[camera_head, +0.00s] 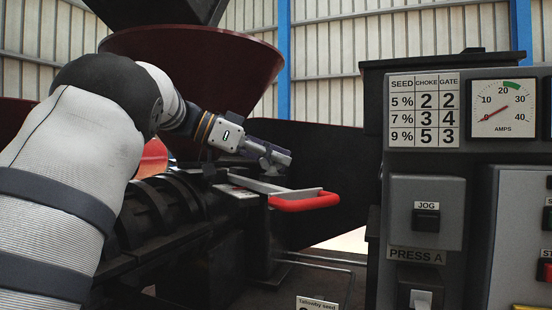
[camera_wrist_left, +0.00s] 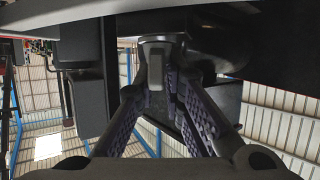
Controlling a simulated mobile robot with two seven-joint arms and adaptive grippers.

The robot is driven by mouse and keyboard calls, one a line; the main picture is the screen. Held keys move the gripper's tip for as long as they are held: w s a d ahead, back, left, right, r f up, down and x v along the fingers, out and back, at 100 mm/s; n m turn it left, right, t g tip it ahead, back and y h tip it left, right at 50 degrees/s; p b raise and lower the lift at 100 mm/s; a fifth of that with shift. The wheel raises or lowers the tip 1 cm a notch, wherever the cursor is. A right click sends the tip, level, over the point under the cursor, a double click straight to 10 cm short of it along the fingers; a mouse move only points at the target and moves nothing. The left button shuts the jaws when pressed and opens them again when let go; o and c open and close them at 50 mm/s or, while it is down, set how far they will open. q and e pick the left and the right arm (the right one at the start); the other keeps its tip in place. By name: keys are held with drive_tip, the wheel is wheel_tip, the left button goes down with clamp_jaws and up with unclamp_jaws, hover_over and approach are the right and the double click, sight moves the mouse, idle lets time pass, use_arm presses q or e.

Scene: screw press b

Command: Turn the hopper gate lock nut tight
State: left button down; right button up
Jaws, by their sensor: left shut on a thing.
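My left gripper (camera_head: 268,153) reaches in from the left to the press, below the dark red hopper (camera_head: 200,62). Its fingers are shut on a small grey metal piece (camera_head: 279,159), apparently the lock nut; the fingers hide most of it. In the left wrist view a grey tab (camera_wrist_left: 155,72) stands between the purple padded fingers (camera_wrist_left: 160,100). The gate's flat metal bar with a red handle (camera_head: 305,201) lies just below and to the right of the gripper. My right gripper is not in view.
The control panel (camera_head: 428,165) stands at the right, with a SEED/CHOKE/GATE table (camera_head: 424,110), an amps gauge (camera_head: 503,108) and a JOG button (camera_head: 426,220). The dark ribbed press body (camera_head: 160,215) runs beneath my left arm. A small seed label (camera_head: 318,304) sits at the bottom.

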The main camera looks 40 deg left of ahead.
use_arm(q)
drive_tip(key=shift+d+f+m+g+h, duration=0.1)
drive_tip(key=shift+f+m+g+h, duration=0.15)
drive_tip(key=shift+m+g+h, duration=0.95)
drive_tip(key=shift+s+r+m+g, duration=0.1)
drive_tip(key=shift+m+g, duration=0.2)
drive_tip(key=shift+m, duration=0.1)
drive_tip(key=c, duration=1.7)
unclamp_jaws()
drive_tip(key=shift+s+d+r, duration=0.1)
drive_tip(key=shift+r, duration=0.1)
